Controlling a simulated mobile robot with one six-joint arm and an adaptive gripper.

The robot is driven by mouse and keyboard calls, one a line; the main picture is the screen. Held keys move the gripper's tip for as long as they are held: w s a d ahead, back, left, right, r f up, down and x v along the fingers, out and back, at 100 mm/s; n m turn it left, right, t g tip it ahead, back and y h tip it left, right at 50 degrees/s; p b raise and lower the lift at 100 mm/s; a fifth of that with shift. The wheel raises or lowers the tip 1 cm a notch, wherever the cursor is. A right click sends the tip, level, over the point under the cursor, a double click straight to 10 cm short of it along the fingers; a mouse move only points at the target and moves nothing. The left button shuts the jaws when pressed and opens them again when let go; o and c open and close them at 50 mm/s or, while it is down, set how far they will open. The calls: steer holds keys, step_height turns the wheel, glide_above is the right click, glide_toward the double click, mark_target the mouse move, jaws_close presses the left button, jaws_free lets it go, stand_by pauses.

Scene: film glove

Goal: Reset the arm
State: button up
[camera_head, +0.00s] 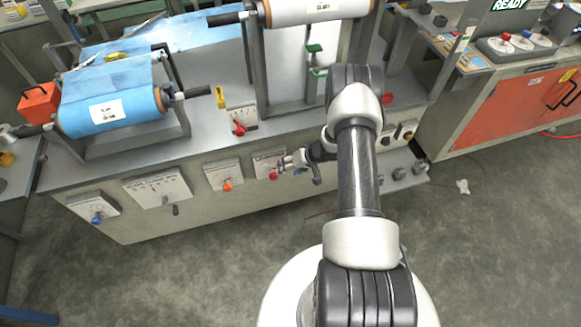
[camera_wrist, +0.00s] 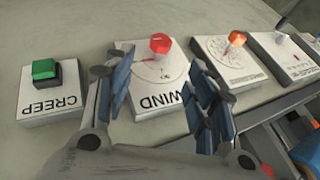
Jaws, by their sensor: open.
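My gripper (camera_head: 287,163) is at the front face of the grey machine in the head view, beside a small panel with a red knob (camera_head: 273,175). In the wrist view my gripper (camera_wrist: 160,92) is open, with its two fingers apart and nothing between them. The WIND panel's red knob (camera_wrist: 160,43) shows beyond the gap between the fingers. I cannot tell the exact distance from the fingertips to the knob. My arm (camera_head: 357,165) reaches forward from the base over the floor to the machine.
A green CREEP button (camera_wrist: 44,69) is left of the fingers and an orange knob (camera_wrist: 236,40) is right. A blue film roll (camera_head: 110,110) and a white roll (camera_head: 315,10) sit on the machine. An orange cabinet (camera_head: 515,115) stands right.

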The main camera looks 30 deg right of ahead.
steer(key=shift+s+d+r, duration=0.1)
steer(key=shift+s+r, duration=0.1)
steer(key=shift+r, duration=0.15)
stand_by(0.3)
